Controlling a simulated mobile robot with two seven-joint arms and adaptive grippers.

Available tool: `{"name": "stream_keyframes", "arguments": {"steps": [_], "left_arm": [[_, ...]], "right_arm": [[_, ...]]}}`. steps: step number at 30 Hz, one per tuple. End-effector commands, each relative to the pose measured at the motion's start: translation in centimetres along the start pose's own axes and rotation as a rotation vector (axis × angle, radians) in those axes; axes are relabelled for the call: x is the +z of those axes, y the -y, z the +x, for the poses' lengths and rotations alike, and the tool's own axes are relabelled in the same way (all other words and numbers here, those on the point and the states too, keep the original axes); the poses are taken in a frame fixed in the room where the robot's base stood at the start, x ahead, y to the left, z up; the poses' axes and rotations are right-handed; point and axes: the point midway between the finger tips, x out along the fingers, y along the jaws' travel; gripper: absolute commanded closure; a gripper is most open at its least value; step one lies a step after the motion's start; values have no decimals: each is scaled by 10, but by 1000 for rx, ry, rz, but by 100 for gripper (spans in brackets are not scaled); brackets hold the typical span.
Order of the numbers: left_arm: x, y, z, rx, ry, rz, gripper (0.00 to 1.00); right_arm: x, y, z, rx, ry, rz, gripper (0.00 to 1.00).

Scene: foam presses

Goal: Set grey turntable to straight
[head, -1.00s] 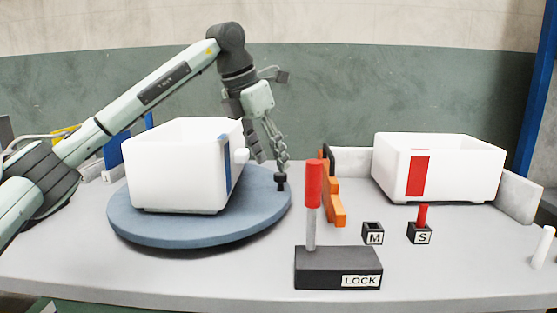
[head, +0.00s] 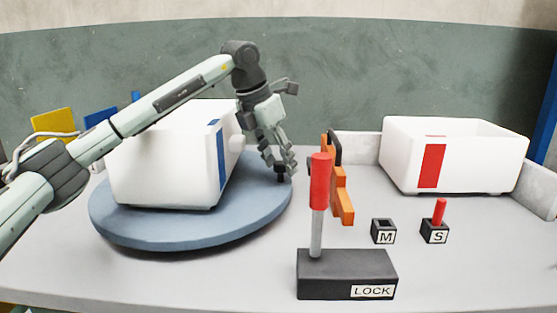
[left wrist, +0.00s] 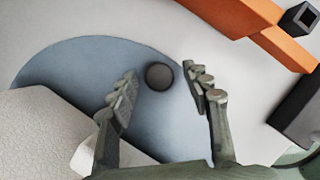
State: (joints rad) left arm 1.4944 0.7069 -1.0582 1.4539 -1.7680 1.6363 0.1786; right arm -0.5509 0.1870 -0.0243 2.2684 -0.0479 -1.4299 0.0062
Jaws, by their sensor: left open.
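The turntable (head: 150,232) is a round blue-grey disc at the left of the table. A white bin (head: 160,165) with a blue stripe stands on it. A short black knob (head: 281,173) rises near the disc's right edge. My left gripper (head: 279,161) is at this knob with its fingers pointing down. In the left wrist view the knob (left wrist: 159,76) shows between the two open fingers (left wrist: 160,82), with gaps on both sides. I see no grip on it. My right gripper is not in view.
A red-handled lever (head: 319,185) stands upright on a black LOCK block (head: 345,275). An orange bracket (head: 341,195) is right of the turntable. Small blocks M (head: 383,232) and S (head: 434,232) sit further right; S holds a red peg. A red-striped white bin (head: 475,160) stands behind them.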

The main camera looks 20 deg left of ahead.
Motion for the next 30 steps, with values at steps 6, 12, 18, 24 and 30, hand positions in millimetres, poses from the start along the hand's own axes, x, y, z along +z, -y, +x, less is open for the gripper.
{"name": "stream_keyframes", "arguments": {"steps": [6, 12, 18, 24, 30], "left_arm": [[0, 0, 2, 0, 1, 0, 51], [0, 0, 1, 0, 0, 0, 70], [0, 0, 1, 0, 1, 0, 95], [0, 0, 1, 0, 1, 0, 100], [0, 0, 1, -1, 1, 4, 100]], "right_arm": [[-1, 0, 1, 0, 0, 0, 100], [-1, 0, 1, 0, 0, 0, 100], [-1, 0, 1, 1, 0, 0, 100], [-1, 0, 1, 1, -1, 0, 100], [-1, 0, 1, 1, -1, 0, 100]]}}
